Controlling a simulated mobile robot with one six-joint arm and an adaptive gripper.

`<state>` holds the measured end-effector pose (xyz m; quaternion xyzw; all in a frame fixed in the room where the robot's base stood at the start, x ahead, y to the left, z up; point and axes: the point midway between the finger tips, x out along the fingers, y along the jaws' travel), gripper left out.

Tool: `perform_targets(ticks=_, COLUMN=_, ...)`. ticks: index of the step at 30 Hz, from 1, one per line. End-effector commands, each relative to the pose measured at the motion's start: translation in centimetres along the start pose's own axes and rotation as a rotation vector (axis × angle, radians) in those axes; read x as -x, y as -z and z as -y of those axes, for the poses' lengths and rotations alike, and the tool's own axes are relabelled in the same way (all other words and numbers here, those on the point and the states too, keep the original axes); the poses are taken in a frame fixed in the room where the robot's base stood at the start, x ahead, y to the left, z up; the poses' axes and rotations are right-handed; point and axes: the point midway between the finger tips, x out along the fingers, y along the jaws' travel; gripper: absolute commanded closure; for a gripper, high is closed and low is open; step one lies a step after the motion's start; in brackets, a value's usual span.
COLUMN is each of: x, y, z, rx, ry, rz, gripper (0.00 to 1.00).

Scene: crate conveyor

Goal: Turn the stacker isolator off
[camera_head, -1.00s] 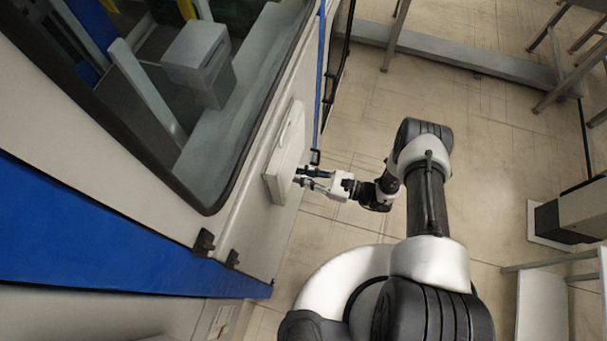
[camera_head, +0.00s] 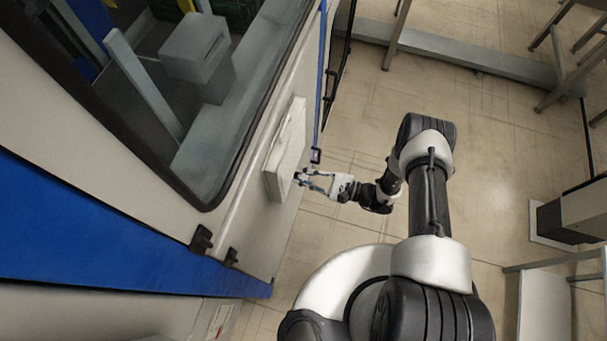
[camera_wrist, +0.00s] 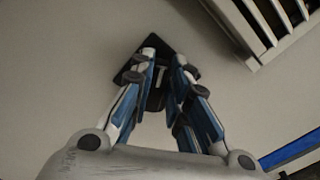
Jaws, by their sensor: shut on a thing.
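The isolator shows in the wrist view as a dark square plate (camera_wrist: 126,75) on a pale panel, tilted in the picture. A small dark handle (camera_wrist: 158,78) stands at its middle, partly hidden by my fingers. My gripper (camera_wrist: 164,62) has its blue and grey fingers on either side of the handle and is shut on it. In the head view my gripper (camera_head: 303,178) reaches left to the side of the white machine, and the isolator is too small and covered to make out there.
A flat white box (camera_head: 288,150) sticks out from the machine side (camera_head: 240,225) right beside my gripper. A vertical blue bar (camera_head: 320,90) stands just behind. A slatted vent (camera_wrist: 262,25) is at the wrist view's upper right. The floor (camera_head: 480,150) to the right is open.

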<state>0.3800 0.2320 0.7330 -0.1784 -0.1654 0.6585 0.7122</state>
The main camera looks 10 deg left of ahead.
Motion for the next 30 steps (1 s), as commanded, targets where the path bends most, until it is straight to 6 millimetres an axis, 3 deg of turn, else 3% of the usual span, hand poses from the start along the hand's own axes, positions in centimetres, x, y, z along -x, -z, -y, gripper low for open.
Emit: perform_targets(ticks=30, x=0.0, y=0.8, z=-1.6, rx=0.91, ry=-0.001, rz=-0.001, gripper=1.0)
